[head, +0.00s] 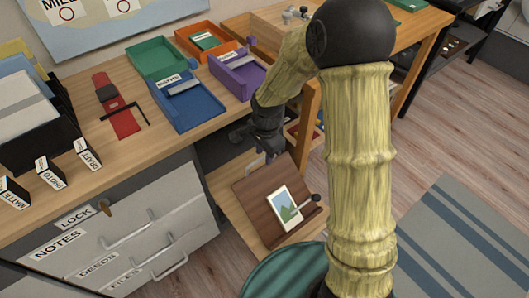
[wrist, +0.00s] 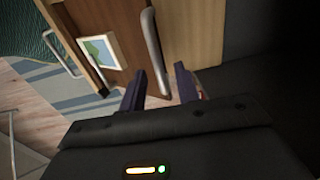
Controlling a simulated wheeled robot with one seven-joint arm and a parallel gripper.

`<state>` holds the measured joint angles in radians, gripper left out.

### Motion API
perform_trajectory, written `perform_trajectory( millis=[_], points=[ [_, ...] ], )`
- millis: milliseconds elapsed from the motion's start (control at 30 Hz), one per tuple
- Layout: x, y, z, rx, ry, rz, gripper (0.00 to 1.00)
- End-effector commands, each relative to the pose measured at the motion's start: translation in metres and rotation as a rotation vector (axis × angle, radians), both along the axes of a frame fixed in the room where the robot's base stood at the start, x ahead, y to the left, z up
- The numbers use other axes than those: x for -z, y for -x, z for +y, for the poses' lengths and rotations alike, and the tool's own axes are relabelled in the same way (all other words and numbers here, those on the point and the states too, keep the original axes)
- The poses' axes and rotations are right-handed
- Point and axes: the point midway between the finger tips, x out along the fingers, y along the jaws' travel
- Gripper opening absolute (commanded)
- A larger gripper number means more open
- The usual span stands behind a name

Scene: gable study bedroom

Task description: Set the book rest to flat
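The book rest (head: 251,200) is a dark brown board, tilted up on a light wooden surface, with a front ledge. A picture card (head: 284,207) leans on it, and a black-knobbed lever (head: 316,198) stands by the ledge. My gripper (head: 270,156) is just above and behind its upper edge. In the wrist view my gripper (wrist: 160,72) is open, its two dark fingers apart. A grey curved bar (wrist: 152,50) shows between and beyond the fingertips, beside the book rest (wrist: 118,58). I cannot tell whether the fingers touch it.
The light wooden surface (head: 222,190) under the rest is beside a grey drawer cabinet (head: 130,235). The desk (head: 135,150) above holds a blue tray (head: 190,107), a purple tray (head: 240,80) and a black file box (head: 30,130). A striped rug (head: 455,240) lies on the open floor at right.

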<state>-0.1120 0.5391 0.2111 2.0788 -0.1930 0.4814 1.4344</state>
Motion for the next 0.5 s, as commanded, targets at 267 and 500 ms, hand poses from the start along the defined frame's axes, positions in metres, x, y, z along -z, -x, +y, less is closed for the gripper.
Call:
perform_trajectory(
  millis=[267,500],
  points=[
    [-0.0005,0.0,-0.0001,0.0,0.0,0.0,0.03],
    [0.0,-0.0005,0.0002,0.0,0.0,0.0,0.0]
  ],
)
